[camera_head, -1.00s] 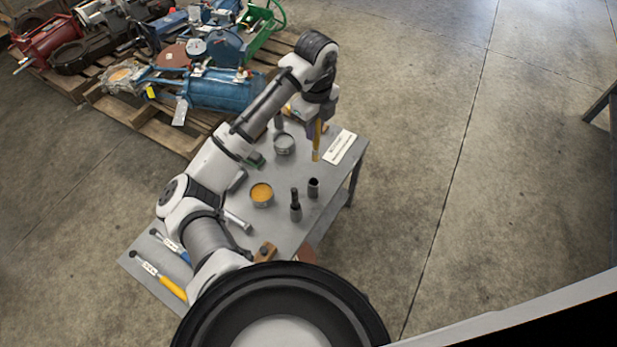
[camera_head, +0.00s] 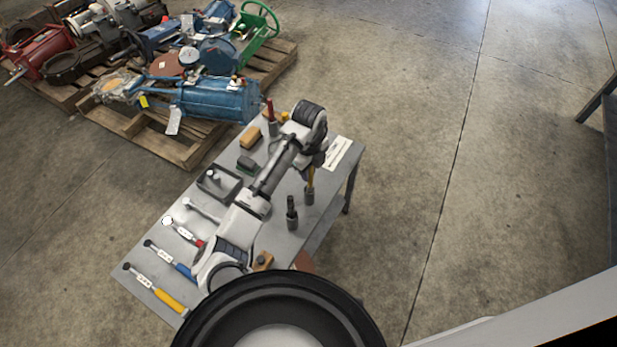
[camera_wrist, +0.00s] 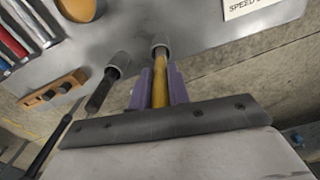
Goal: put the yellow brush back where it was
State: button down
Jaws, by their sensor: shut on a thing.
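My gripper (camera_wrist: 160,84) is shut on the yellow brush (camera_wrist: 159,92), one finger on each side of its handle. In the head view the yellow brush (camera_head: 310,177) hangs below my gripper, roughly upright. Its lower end is at a small grey cup (camera_head: 309,196), which also shows in the wrist view (camera_wrist: 160,43). The lower end appears to be inside the cup's mouth; the bristles are hidden, and I cannot tell how deep they are. My arm covers part of the table in the head view.
A dark-handled tool stands in a similar cup (camera_head: 292,220) close by. A white label plate (camera_head: 338,152) lies at the table's right edge. Several colour-handled tools, including a yellow-handled one (camera_head: 168,300), lie at the left. A wooden block (camera_head: 262,261) is at the front.

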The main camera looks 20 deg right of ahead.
jog(key=shift+f, duration=2)
jog(key=shift+f, duration=0.2)
jog(key=c, duration=1.3)
grip_release()
notch_tip(320, 180, up, 12)
jog(key=shift+r, duration=0.25)
